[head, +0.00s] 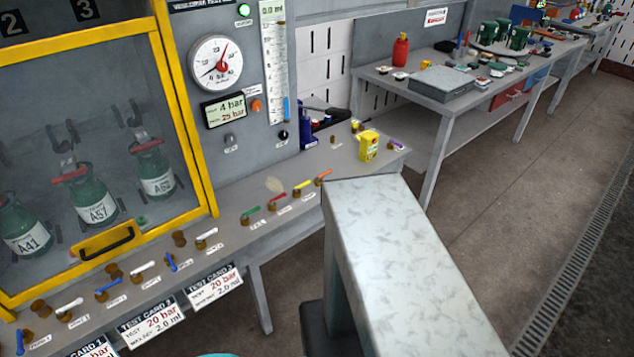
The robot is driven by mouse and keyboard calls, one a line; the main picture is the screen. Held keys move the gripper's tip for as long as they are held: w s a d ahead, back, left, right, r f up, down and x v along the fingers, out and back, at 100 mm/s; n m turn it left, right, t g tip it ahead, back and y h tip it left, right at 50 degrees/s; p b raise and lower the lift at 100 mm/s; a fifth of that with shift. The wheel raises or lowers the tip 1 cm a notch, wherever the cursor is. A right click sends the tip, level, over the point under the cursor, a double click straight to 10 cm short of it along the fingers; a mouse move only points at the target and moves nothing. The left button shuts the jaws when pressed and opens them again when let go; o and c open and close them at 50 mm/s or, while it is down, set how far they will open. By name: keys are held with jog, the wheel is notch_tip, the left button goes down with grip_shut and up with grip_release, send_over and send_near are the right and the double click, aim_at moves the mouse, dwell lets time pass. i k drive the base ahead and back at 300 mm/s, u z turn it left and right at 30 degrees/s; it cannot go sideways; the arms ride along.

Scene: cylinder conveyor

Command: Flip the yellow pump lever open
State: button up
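The yellow pump lever (303,186) is a small handle on a brass valve body, in a row on the grey bench ledge in the middle of the head view. A red lever (278,196) and a green lever (251,210) stand to its left, and an orange lever (323,177) to its right. The yellow handle slants up to the right, at a similar angle to its neighbours. Whether its valve is open or shut is too small to tell. My gripper is not in view.
A large pale speckled block (410,255) rises just right of the levers. Behind them stands a panel with a pressure gauge (221,62) and a display (226,111). A yellow box (368,147) stands at the ledge's right. Green cylinders (96,205) stand behind a yellow-framed window.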

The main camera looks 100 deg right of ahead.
aim_at(296, 188)
jog(key=u, duration=0.5)
jog(key=k, duration=0.1)
jog(key=z, duration=1.8)
jog(key=k, duration=1.35)
jog(key=z, duration=0.55)
jog(key=i, duration=1)
jog(key=z, duration=0.85)
jog(key=i, duration=0.5)
jog(key=z, duration=0.2)
